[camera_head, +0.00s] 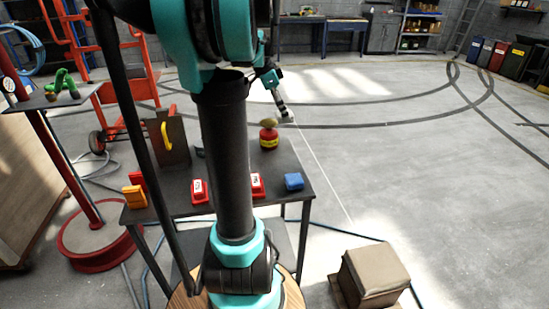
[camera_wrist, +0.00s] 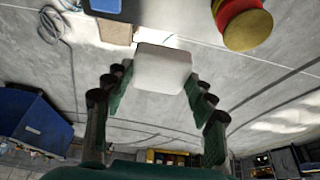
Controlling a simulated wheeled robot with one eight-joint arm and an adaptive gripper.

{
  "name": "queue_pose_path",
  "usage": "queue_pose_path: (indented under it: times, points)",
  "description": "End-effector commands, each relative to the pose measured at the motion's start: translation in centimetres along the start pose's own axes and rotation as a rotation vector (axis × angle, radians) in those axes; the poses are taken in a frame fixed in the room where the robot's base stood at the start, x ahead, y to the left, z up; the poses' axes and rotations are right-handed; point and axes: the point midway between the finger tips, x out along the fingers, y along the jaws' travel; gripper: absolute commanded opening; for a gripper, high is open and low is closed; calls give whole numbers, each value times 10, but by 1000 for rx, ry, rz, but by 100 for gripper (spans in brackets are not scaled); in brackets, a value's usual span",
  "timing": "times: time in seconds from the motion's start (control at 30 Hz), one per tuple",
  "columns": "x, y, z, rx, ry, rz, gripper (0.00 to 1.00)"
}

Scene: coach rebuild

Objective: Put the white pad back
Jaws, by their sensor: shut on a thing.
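The white pad (camera_wrist: 164,68) is a pale block with rounded edges, held between the fingers of my gripper (camera_wrist: 155,88) in the wrist view. The fingers sit on both sides of it, and it hangs clear of any surface. In the head view my gripper (camera_head: 284,112) is beyond the far right part of the dark table (camera_head: 235,199), close to a red and yellow object (camera_head: 269,138) with a tan top. The pad cannot be made out clearly in the head view. My arm hides the middle of the table.
On the table stand red blocks with white labels (camera_head: 199,191), a blue block (camera_head: 294,181), an orange block (camera_head: 134,197) and a brown upright board (camera_head: 166,142) with a yellow handle. A cardboard box (camera_head: 377,272) is on the floor at right.

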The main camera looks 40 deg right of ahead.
Motion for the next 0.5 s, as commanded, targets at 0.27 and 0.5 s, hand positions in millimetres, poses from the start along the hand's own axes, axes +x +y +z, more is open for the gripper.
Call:
queue_pose_path:
  times: [0.27,0.5]
  points:
    - [59,-1,24,1,0,0,24]
    - [112,0,46,1,-1,0,24]
